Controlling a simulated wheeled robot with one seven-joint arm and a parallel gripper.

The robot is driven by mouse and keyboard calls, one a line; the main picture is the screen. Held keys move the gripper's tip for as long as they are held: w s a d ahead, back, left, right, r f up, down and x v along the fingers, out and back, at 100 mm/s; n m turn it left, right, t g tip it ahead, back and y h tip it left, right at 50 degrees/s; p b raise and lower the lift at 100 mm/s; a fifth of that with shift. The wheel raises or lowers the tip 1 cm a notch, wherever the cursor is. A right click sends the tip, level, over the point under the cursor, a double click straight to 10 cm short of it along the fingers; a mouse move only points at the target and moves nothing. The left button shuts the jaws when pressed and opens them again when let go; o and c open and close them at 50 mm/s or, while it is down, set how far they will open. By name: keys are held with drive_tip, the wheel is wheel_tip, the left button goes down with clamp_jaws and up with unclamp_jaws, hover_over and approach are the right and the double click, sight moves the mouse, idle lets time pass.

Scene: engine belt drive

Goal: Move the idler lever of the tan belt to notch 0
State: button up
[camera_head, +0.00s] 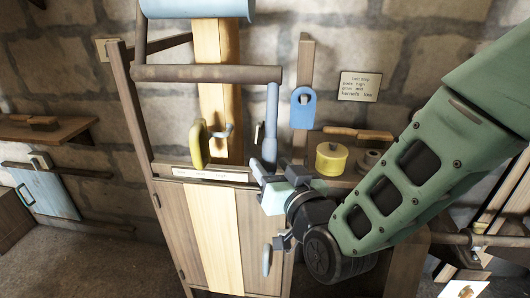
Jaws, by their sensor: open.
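A wide tan belt (208,70) hangs down from a blue drum (195,8) at the top. A brown bar (205,74) crosses in front of it and ends at the right in a blue upright handle (271,122). A yellow curved handle (199,145) stands at the belt's lower left. I cannot tell which one is the idler lever. A pale marked strip (207,175) lies below; its marks are too small to read. My gripper (262,212) is open, just below the blue handle, in front of the cabinet; whether it touches anything is unclear.
A wooden cabinet (172,228) with a pale centre panel stands below. A yellow pot (331,158) and a brush sit on a shelf at right. A blue plate (303,108) hangs on a post. A sign (358,86) is on the stone wall. My green arm covers the right side.

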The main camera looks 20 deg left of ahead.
drive_tip(key=shift+p+x, duration=0.35)
drive_tip(key=shift+x, duration=1.7)
clamp_jaws()
drive_tip(key=shift+w+a+f+n+t+y+b, duration=0.3)
drive_tip(key=shift+w+b, duration=0.55)
drive_tip(key=shift+b, duration=1.25)
drive_tip(key=shift+w+a+n+t+y+b, duration=0.1)
drive_tip(key=shift+w+n+t+y+b, duration=0.6)
drive_tip(key=shift+b, duration=1.4)
drive_tip(key=shift+w+a+f+n+y+b, duration=0.15)
drive_tip(key=shift+w+b, duration=0.9)
drive_tip(key=shift+b, duration=1.05)
unclamp_jaws()
